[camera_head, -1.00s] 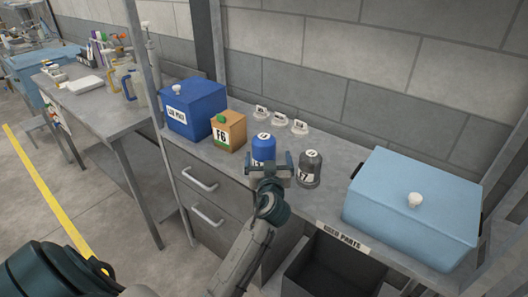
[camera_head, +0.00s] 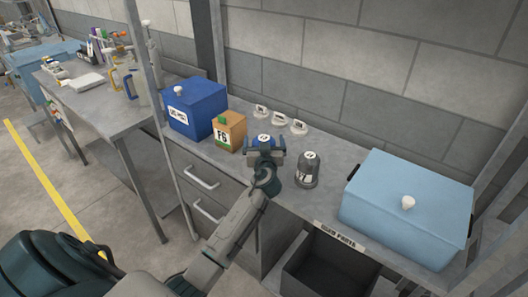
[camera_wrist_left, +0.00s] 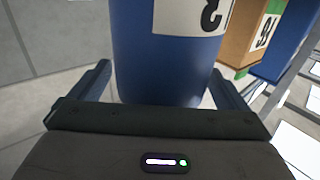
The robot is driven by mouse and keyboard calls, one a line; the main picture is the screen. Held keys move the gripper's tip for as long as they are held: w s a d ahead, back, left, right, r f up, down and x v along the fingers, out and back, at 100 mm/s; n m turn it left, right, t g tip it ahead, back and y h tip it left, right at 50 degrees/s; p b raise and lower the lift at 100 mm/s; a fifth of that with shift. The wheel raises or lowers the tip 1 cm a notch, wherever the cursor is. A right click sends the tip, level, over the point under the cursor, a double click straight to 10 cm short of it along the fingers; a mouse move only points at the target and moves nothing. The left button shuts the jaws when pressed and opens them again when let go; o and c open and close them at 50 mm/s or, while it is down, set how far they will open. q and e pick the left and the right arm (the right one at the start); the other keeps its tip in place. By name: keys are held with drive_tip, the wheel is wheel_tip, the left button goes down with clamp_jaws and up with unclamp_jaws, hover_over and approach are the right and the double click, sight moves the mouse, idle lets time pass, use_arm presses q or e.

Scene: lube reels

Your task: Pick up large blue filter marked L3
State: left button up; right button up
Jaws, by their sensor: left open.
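The large blue filter (camera_head: 264,137) stands upright on the grey workbench, mostly hidden behind my left gripper (camera_head: 264,156) in the head view. In the left wrist view the blue filter (camera_wrist_left: 160,65) fills the upper middle. Its white label shows part of a mark like a 3; the rest is cut off. My left gripper (camera_wrist_left: 160,82) is open, with one finger on each side of the filter's lower part. I cannot tell whether either finger touches it. My right gripper is in neither view.
A grey filter (camera_head: 308,170) stands close on the right. An orange F6 box (camera_head: 229,134) and a blue lidded box (camera_head: 194,105) stand to the left. Small white tags (camera_head: 280,118) lie behind. A light blue lidded box (camera_head: 405,207) fills the right.

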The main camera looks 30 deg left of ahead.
use_arm(q)
drive_tip(key=c, duration=1.4)
drive_tip(key=shift+r, duration=0.1)
